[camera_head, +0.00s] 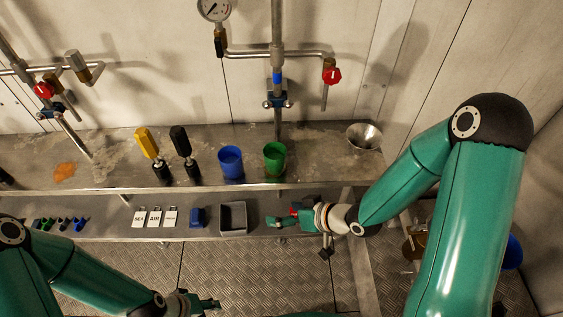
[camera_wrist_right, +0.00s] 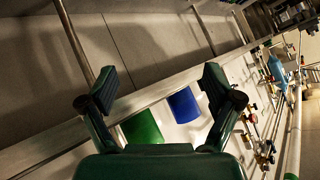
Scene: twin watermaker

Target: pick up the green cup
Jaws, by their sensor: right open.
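The green cup (camera_head: 274,158) stands upright on the upper metal shelf, just right of the blue cup (camera_head: 230,162). My right gripper (camera_head: 277,219) is below and in front of it, at the lower shelf's height in the head view, apart from the cup. In the right wrist view my right gripper (camera_wrist_right: 160,90) has its fingers spread wide and empty. The green cup (camera_wrist_right: 142,127) and the blue cup (camera_wrist_right: 184,105) show beyond and between the fingers there, the green one partly hidden by the gripper body. My left gripper (camera_head: 205,303) is low at the bottom edge, too small to read.
A yellow-handled tool (camera_head: 146,143) and a black-handled tool (camera_head: 181,141) stand left of the cups. A metal bowl (camera_head: 364,136) sits at the right. A vertical pipe (camera_head: 278,60) rises behind the green cup. A grey bin (camera_head: 233,204) and white labelled cards (camera_head: 155,217) are on the lower shelf.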

